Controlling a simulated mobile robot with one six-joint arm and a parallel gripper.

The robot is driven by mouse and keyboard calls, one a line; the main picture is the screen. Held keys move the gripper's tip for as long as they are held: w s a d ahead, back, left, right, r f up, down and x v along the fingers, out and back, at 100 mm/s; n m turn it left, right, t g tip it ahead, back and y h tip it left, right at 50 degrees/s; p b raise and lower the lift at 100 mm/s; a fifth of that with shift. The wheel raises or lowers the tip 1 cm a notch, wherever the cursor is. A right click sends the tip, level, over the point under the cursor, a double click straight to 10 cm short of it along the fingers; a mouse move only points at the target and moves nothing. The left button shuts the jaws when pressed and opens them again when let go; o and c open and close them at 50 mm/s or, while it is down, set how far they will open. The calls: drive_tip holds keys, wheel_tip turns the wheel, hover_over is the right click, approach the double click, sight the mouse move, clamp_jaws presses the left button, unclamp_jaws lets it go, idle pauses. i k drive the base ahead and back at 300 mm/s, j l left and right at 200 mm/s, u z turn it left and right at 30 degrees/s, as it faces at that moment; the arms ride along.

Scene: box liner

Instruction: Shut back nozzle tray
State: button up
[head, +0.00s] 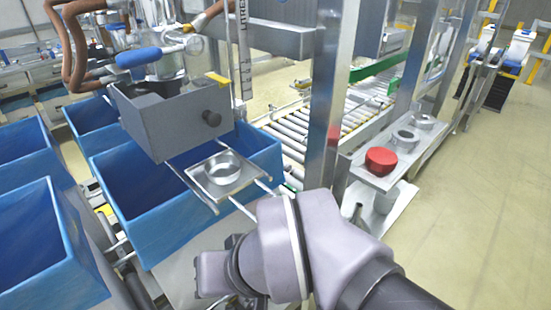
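A grey open-topped box (178,118) with a round dark knob on its front and a yellow mark on its rim hangs over the blue bins, under the filling head. Just below and in front of it, a flat square metal plate (208,190) carries a metal ring (222,170) and rests on thin rails that stick out toward me. I cannot tell which of the two is called the back nozzle tray. My arm's wrist crosses the bottom middle, nearer to me than the plate. My gripper's fingers do not show.
Blue bins (245,150) stand under the box and at left. A steel post (328,95) rises right of the plate. A metal shelf (375,165) beyond it holds a red round part (381,160) and metal rings. A roller conveyor (345,115) lies behind. The floor at right is clear.

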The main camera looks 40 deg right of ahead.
sight(250, 173)
drive_tip(key=z, duration=0.25)
drive_tip(key=k+j+z, duration=0.35)
drive_tip(key=k, duration=0.25)
drive_tip(key=k+z, duration=0.35)
drive_tip(key=k, duration=0.2)
